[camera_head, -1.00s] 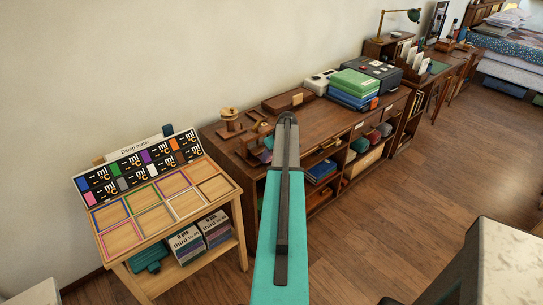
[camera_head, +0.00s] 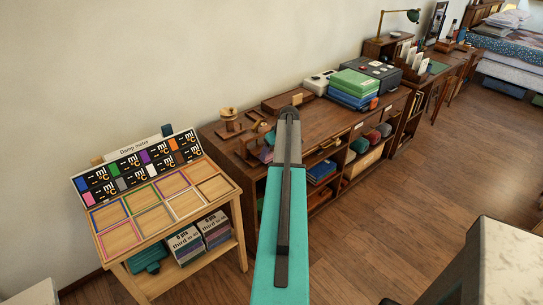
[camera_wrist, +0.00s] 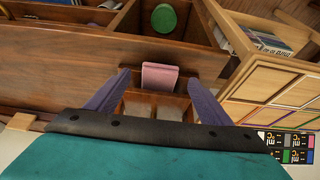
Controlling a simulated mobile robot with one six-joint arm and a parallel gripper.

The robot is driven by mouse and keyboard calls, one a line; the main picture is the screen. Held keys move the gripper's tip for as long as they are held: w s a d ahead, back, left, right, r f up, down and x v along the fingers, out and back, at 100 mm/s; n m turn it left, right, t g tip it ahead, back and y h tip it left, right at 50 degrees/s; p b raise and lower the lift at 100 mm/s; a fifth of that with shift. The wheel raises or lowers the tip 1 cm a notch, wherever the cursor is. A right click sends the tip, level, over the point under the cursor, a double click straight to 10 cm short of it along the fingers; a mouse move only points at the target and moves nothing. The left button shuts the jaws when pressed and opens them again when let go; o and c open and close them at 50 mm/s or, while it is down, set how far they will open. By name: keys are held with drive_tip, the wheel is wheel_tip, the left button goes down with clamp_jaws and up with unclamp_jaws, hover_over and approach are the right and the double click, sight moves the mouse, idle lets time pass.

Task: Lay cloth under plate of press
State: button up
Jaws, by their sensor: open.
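My gripper (camera_wrist: 160,78) is open, with two purple fingers spread apart in the wrist view. A folded pink piece (camera_wrist: 160,76), possibly the cloth, shows between the fingertips at the edge of a small wooden holder. I cannot tell that either finger touches it. In the head view, my arm hides the gripper and part of the cabinet top. A wooden device with a round knob (camera_head: 229,121), possibly the press, stands at the left end of the cabinet top. Its plate cannot be made out.
The long wooden cabinet (camera_head: 330,120) carries green and blue boxes (camera_head: 355,88) and a dark case (camera_head: 372,72). A stand with coloured frames (camera_head: 150,215) is at left. A green roll (camera_wrist: 165,18) sits in a compartment. Open floor (camera_head: 400,200) lies at right.

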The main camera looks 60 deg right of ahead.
drive_tip(key=b+v, duration=0.2)
drive_tip(key=v, duration=0.8)
drive_tip(key=shift+r, duration=0.4)
drive_tip(key=shift+s, duration=0.15)
drive_tip(key=shift+s, duration=0.1)
